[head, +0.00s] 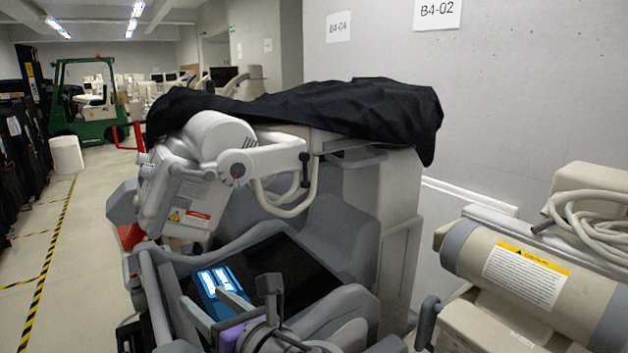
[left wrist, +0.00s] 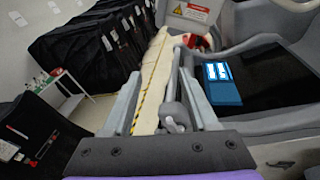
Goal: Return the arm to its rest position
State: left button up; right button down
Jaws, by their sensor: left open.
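My left gripper (head: 252,289) is in the lower middle of the head view, in front of the covered cart's dark top. Its two grey fingers stand apart, with a purple band on the wrist behind them. In the left wrist view the fingers (left wrist: 160,82) are spread, and I see nothing gripped between them. A blue object with bright white panels (head: 208,277) lies on the dark surface, just beyond the gripper in the head view. The blue object also shows right of the fingers in the left wrist view (left wrist: 221,82). My right gripper is not in view.
A grey machine (head: 384,197) under a black cloth (head: 330,104) stands close ahead, with a jointed white arm (head: 262,160). A beige machine with coiled cable (head: 520,275) is at right. Open floor with yellow-black tape (head: 45,283) lies left; a green forklift (head: 88,122) is farther back.

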pick_arm(q)
jog(key=s+a+f+n+g+h, duration=0.25)
jog(key=a+f+n, duration=0.35)
jog(key=f, duration=0.4)
jog(key=s+d+f+n+g+h+p, duration=0.1)
jog(key=s+f+n+h, duration=0.4)
jog(key=f+n, duration=0.5)
jog(key=s+d+f+n+g+h, duration=0.2)
jog(key=s+f+n+h, duration=0.2)
jog(key=s+f+n, duration=0.3)
notch_tip(320, 180, down, 4)
jog(key=n, duration=0.6)
jog(key=shift+f+h+p, duration=0.2)
jog(key=shift+h+p, duration=0.15)
jog(key=shift+p, duration=0.05)
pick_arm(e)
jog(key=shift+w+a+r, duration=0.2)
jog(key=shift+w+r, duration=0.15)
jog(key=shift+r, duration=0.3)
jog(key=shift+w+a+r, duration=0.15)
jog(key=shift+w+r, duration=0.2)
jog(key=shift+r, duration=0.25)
pick_arm(q)
jog(key=shift+d+g, duration=0.1)
jog(key=shift+g, duration=0.15)
jog(key=shift+c, duration=0.2)
